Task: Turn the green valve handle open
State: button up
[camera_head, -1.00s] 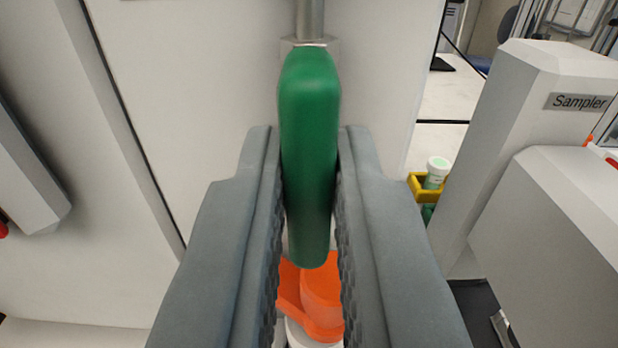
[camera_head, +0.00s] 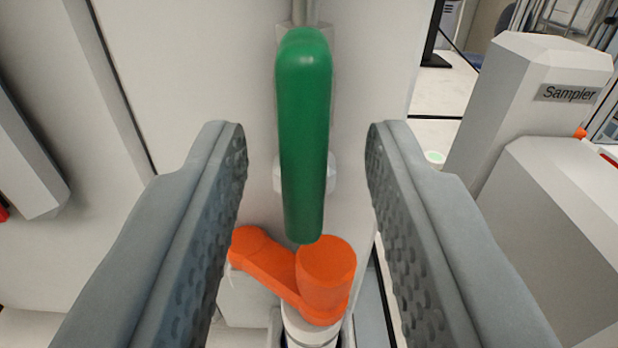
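The green valve handle (camera_head: 304,140) hangs upright in the middle of the view, in front of a pale panel. A metal pipe and fitting show at its top, and a white fitting shows partly behind it. My gripper (camera_head: 306,150) is open, with one grey finger on each side of the handle. There is a clear gap between the handle and both fingers. Whether the handle lies between the fingers in depth or beyond them is hard to tell.
An orange part (camera_head: 300,270) on a white cylinder sits just below the handle. A white housing labelled Sampler (camera_head: 545,100) stands at the right. A pale box-like part (camera_head: 30,150) is at the left edge.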

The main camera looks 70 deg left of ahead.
jog(key=v, duration=1.6)
jog(key=shift+d, duration=0.4)
jog(key=shift+s, duration=0.1)
jog(key=s+d+r+m+t+h, duration=0.15)
jog(key=s+m+h, duration=0.3)
jog(key=s, duration=0.85)
jog(key=s+d+r+m+t+h, duration=0.1)
jog(key=s+d+m+t+h, duration=0.3)
jog(key=s, duration=0.9)
jog(key=s+d+f+m+t+h, duration=0.2)
jog(key=s, duration=0.9)
jog(key=s+d+f+m+t+h, duration=0.1)
jog(key=s+d+f+h, duration=0.1)
jog(key=s, duration=0.9)
jog(key=s+d+f+m+t+h, duration=0.2)
jog(key=s+d+h, duration=0.1)
jog(key=s, duration=0.9)
jog(key=shift+d+f+m+t+h, duration=0.2)
jog(key=shift+m+t+h, duration=0.15)
jog(key=shift+h, duration=0.4)
